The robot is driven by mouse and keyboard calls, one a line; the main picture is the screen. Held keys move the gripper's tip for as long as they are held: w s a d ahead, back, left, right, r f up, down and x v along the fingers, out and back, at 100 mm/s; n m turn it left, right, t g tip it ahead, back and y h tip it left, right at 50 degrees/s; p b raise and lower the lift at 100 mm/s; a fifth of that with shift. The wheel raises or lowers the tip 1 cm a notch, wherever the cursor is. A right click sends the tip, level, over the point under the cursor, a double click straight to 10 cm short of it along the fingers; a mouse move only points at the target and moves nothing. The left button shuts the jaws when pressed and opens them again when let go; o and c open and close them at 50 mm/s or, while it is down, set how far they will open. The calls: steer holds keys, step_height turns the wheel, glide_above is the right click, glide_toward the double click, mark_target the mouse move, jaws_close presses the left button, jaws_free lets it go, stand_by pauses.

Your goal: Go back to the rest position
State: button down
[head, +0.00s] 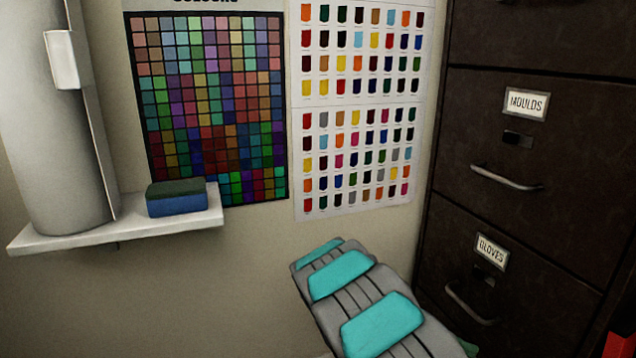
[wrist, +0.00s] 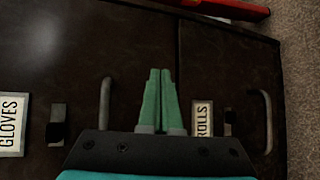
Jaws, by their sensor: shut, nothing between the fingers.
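My gripper (wrist: 160,100) shows in the wrist view with its two green fingers shut together and nothing between them. It points toward the dark filing cabinet (wrist: 220,65), whose drawer fronts fill most of that view. In the head view my grey and teal arm reaches from the lower middle toward the lower right, beside the cabinet (head: 545,120). The fingertips are mostly hidden there; only a bit of green shows by the arm's edge.
The cabinet has metal handles (head: 505,178) and labels such as MOULDS (head: 526,104) and GLOVES (head: 490,251). A white shelf (head: 120,232) holds a grey cylinder (head: 50,130) and a blue and green sponge (head: 176,200). Colour charts (head: 360,95) hang on the wall. A red object (head: 619,344) shows lower right.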

steer(key=s+a+r+y, duration=0.1)
steer(key=s+r+y, duration=0.25)
steer(key=s, duration=0.45)
steer(key=s+a+r+y, duration=0.1)
steer(key=s+r+y, duration=0.25)
steer(key=s, duration=0.45)
steer(key=s+a+n+t+y, duration=0.25)
steer(key=s+a+y, duration=0.45)
steer(key=s+a, duration=0.6)
steer(key=s+p+v, duration=0.2)
steer(key=p+v, duration=0.9)
steer(key=p, duration=0.1)
steer(key=shift+s+r+t+p, duration=0.35)
steer(key=shift+r+t, duration=0.1)
steer(key=shift+r, duration=0.2)
